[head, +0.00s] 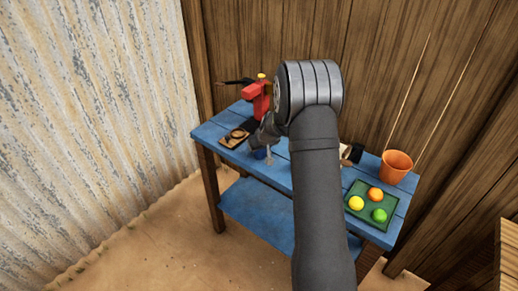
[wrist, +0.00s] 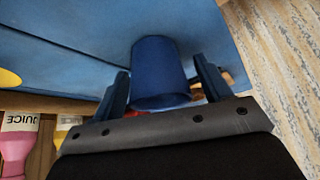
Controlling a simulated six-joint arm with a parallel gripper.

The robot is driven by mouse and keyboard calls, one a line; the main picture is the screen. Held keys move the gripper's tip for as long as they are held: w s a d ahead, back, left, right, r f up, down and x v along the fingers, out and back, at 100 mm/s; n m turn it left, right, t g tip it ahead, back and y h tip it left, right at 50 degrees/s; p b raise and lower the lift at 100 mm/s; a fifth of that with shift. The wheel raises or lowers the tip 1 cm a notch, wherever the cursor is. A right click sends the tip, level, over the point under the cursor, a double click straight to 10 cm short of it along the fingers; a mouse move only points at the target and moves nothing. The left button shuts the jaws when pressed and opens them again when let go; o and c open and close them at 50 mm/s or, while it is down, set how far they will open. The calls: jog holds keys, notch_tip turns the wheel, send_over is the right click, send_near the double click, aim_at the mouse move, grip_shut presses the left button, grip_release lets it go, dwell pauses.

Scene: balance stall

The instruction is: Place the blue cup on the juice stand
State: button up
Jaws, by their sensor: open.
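The blue cup (wrist: 160,72) stands between my two open fingers in the wrist view, with a finger on each side. I cannot tell whether either finger touches it. In the head view only a small part of the cup (head: 259,154) shows beside my gripper (head: 266,147), low over the blue table (head: 278,176). A small wooden board (head: 226,142) with a dark round piece on it lies at the table's left end. It may be the juice stand. A red press (head: 256,98) with a dark handle stands just behind it.
My arm hides the table's middle. On the right are a green tray (head: 363,222) with orange, yellow and green balls, an orange bucket (head: 396,166) and a black-and-white object (head: 351,153). Pink (wrist: 17,145) and yellow (wrist: 66,124) juice bottles show in the wrist view. Wooden planks stand behind.

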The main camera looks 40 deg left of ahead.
jog(key=shift+r, duration=0.25)
jog(key=v, duration=1.2)
jog(key=shift+f, duration=0.15)
jog(key=x, duration=1.1)
jog(key=shift+a+f, duration=0.2)
jog(key=shift+f, duration=0.1)
jog(key=shift+w+a, duration=0.1)
jog(key=shift+r, duration=1.45)
